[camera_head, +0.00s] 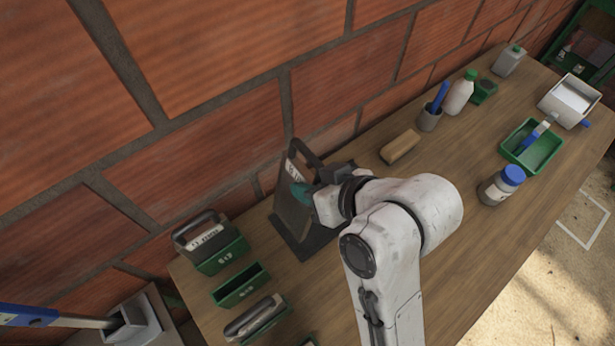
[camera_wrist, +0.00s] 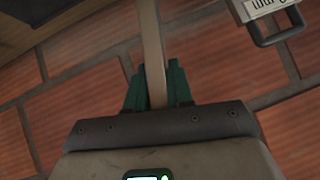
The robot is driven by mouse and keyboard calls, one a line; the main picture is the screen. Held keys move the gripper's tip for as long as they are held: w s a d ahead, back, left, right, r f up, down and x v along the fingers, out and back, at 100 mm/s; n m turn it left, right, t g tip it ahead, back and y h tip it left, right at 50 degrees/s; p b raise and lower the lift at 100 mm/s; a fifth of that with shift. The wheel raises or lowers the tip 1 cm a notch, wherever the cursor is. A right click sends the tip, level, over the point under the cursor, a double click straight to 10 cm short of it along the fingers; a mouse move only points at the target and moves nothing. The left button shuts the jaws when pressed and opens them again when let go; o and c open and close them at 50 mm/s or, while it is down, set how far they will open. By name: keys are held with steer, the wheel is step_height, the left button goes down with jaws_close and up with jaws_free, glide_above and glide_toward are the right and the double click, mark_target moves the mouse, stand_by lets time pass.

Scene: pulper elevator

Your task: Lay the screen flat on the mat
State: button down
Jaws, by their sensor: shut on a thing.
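The screen (camera_head: 290,212) is a dark flat panel with a handle and a white label at its top. It stands nearly upright, seen at a slant, above the dark mat (camera_head: 297,251) on the table. I cannot tell whether its lower edge touches the mat. My gripper (camera_head: 305,193) is shut on the screen's right edge. In the wrist view the green fingers (camera_wrist: 158,88) close on a thin pale strip, the screen's edge (camera_wrist: 151,45). The arm hides part of the mat's right side.
Green holders (camera_head: 240,285) stand left of the mat, some with labelled handled screens (camera_head: 205,236). A tan block (camera_head: 400,147), a grey cup (camera_head: 429,118), bottles (camera_head: 459,95), a blue-lidded jar (camera_head: 502,186) and a green tray (camera_head: 532,146) lie rightward. A brick wall runs behind.

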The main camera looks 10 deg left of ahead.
steer(key=w+d+f+m+g+y+b, duration=0.1)
steer(key=w+d+f+y+b, duration=0.1)
steer(key=f, duration=0.3)
steer(key=w+d+f+m+g+y+b, duration=0.2)
steer(key=w+f, duration=0.2)
steer(key=f, duration=0.1)
steer(key=w+d+f+m+g+y+b, duration=0.1)
steer(key=w+d+f+m+y+b, duration=0.1)
steer(key=f, duration=0.4)
steer(key=shift+w+d+b, duration=0.45)
steer(key=shift+w+d, duration=0.05)
steer(key=shift+w+d+f+m+g+y+b, duration=0.2)
steer(key=shift+w+f+m+g+y+b, duration=0.1)
steer(key=shift+f+b, duration=0.2)
steer(key=shift+w+d+f+m+g+y+b, duration=0.2)
steer(key=shift+f+m+y+b, duration=0.1)
steer(key=shift+f+b, duration=0.15)
steer(key=shift+r, duration=0.1)
steer(key=c, duration=0.9)
jaws_free()
